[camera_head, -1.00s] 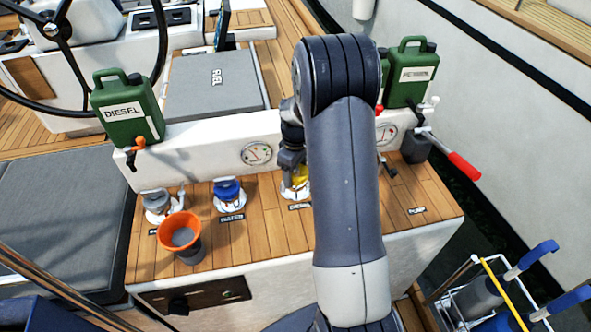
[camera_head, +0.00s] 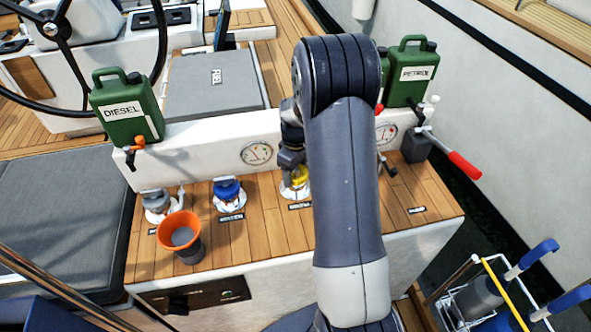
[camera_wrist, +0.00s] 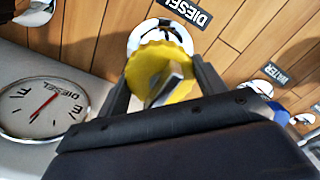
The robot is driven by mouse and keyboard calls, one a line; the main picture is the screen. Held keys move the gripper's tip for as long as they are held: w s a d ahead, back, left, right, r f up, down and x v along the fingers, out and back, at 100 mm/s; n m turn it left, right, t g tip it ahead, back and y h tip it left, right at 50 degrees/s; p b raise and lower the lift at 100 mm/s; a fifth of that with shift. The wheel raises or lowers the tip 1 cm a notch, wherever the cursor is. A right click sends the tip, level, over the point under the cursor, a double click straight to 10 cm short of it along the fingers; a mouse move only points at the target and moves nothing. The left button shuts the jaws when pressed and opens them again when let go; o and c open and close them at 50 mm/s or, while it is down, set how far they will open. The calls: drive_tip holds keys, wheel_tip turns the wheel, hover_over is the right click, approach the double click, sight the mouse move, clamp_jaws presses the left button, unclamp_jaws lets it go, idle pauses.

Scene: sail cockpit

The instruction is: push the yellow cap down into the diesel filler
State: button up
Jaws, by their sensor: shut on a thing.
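The yellow cap (camera_wrist: 158,70) is between the two fingers of my gripper (camera_wrist: 160,85) in the wrist view, and the gripper is shut on it. In the head view a part of the yellow cap (camera_head: 299,177) shows at the left of my arm, at the diesel filler (camera_head: 293,191). In the wrist view the filler's chrome ring (camera_wrist: 172,32) lies directly beyond the cap, beside the DIESEL label (camera_wrist: 190,10). The cap covers much of the filler. I cannot tell how deep the cap sits. My arm hides the filler's right side in the head view.
A blue-capped filler (camera_head: 229,193) and a grey-capped filler (camera_head: 157,201) stand to the left on the teak top. An orange-rimmed funnel (camera_head: 182,238) stands near its front edge. Green diesel (camera_head: 126,108) and petrol (camera_head: 411,72) cans stand behind. A red-handled lever (camera_head: 452,160) juts out right.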

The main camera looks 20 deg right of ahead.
drive_tip(key=shift+f, duration=0.45)
drive_tip(key=o, duration=0.8)
drive_tip(key=shift+r, duration=0.1)
drive_tip(key=shift+r+p, duration=3.6)
drive_tip(key=shift+r, duration=1.85)
drive_tip(key=shift+f, duration=0.15)
wheel_tip(320, 180, down, 9)
drive_tip(key=b, duration=0.6)
drive_tip(key=shift+f+b, duration=0.2)
drive_tip(key=shift+b, duration=0.15)
